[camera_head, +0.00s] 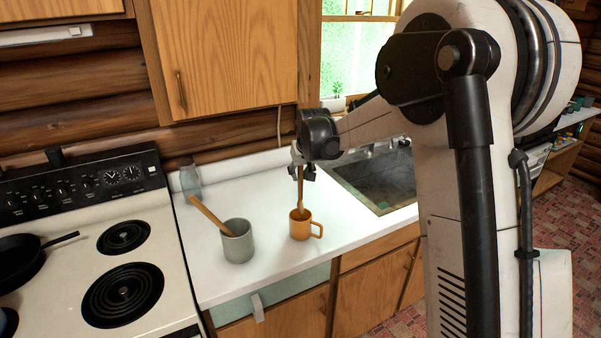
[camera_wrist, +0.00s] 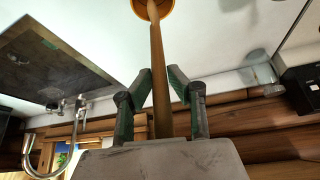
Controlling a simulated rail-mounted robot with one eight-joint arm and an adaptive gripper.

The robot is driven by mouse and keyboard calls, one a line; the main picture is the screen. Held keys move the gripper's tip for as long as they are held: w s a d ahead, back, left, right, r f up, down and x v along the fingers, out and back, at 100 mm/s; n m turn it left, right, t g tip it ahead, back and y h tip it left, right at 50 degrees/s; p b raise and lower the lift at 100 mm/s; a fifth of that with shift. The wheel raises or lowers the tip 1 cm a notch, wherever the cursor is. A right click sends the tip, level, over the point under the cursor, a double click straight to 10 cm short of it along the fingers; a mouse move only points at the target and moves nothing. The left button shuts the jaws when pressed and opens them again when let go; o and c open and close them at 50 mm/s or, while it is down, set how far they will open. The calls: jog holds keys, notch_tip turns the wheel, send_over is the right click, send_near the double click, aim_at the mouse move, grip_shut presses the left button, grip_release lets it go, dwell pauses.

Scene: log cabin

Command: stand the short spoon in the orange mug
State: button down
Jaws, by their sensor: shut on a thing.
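The orange mug (camera_head: 300,229) stands upright on the white counter, its handle to the right. Its rim shows at the top of the wrist view (camera_wrist: 168,8). My gripper (camera_head: 302,172) is above the mug, shut on a wooden spoon (camera_head: 300,192) held nearly upright. In the wrist view the spoon (camera_wrist: 157,60) runs between the two fingers (camera_wrist: 160,85) to the mug's mouth. Its lower end is at or inside the mug's opening; how deep I cannot tell. A grey mug (camera_head: 238,242) to the left holds another wooden spoon (camera_head: 208,214), which leans left.
A stove (camera_head: 80,240) with a black pan (camera_head: 20,262) is at the left. A sink (camera_head: 378,178) lies behind and right of the orange mug. A glass jar (camera_head: 190,182) stands at the back of the white counter (camera_head: 270,270).

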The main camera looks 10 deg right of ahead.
aim_at(301, 185)
jog(key=shift+f+b, duration=2)
jog(key=shift+f, duration=0.75)
jog(key=c, duration=1.5)
grip_release()
jog(key=shift+c, duration=0.2)
jog(key=v, duration=1.2)
